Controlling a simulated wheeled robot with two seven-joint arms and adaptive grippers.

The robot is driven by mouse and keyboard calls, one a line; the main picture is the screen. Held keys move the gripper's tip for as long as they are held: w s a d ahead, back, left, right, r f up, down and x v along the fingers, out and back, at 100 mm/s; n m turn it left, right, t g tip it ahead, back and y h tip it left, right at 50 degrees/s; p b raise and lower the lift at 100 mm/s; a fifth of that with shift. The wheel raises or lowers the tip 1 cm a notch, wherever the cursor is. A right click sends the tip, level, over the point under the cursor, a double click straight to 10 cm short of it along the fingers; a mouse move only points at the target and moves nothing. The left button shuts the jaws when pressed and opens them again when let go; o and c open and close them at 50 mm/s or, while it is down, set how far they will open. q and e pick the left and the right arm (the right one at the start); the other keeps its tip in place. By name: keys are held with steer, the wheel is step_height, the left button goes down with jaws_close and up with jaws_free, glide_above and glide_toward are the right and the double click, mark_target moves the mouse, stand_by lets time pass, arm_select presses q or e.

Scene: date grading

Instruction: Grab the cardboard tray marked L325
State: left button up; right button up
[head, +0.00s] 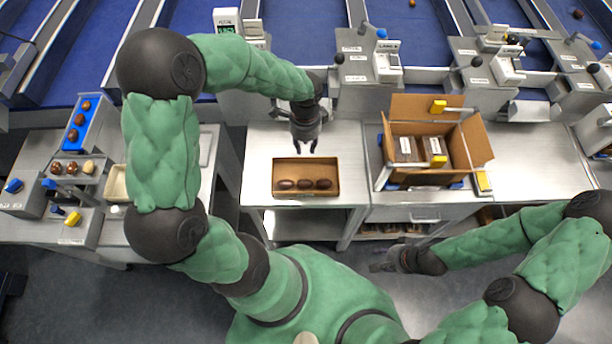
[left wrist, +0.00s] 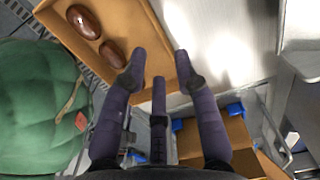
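A shallow brown cardboard tray (head: 328,169) holds three dark dates (head: 304,184) in a row on the steel counter. No marking is legible on it. In the left wrist view, the tray (left wrist: 130,22) lies at the upper left with two dates showing; the rest is cut off or hidden. My left gripper (head: 306,149) points down just above the tray's back edge. Its fingers (left wrist: 160,70) are spread in the left wrist view, with nothing held between them. My right gripper (head: 378,267) hangs low in front of the counter, away from the tray; its fingers are unclear.
An open cardboard box (head: 472,145) with packs inside stands right of the tray. A blue tray of samples (head: 86,113) is on the left bench. Sorting lanes with small devices (head: 387,62) line the back. Bare counter (head: 258,140) surrounds the tray.

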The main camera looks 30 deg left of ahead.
mark_target(305, 177)
arm_select(q)
steer(key=f, duration=0.2)
steer(key=shift+w+f, duration=0.25)
steer(key=shift+f, duration=0.05)
steer(key=shift+s+f+b, duration=0.15)
steer(key=shift+f+b, duration=0.15)
steer(key=shift+f, duration=0.1)
step_height(305, 177, down, 4)
steer(key=shift+a+f+b, duration=0.15)
steer(key=shift+f+b, duration=0.1)
steer(key=shift+b, duration=0.4)
steer(key=shift+r, duration=0.1)
jaws_close()
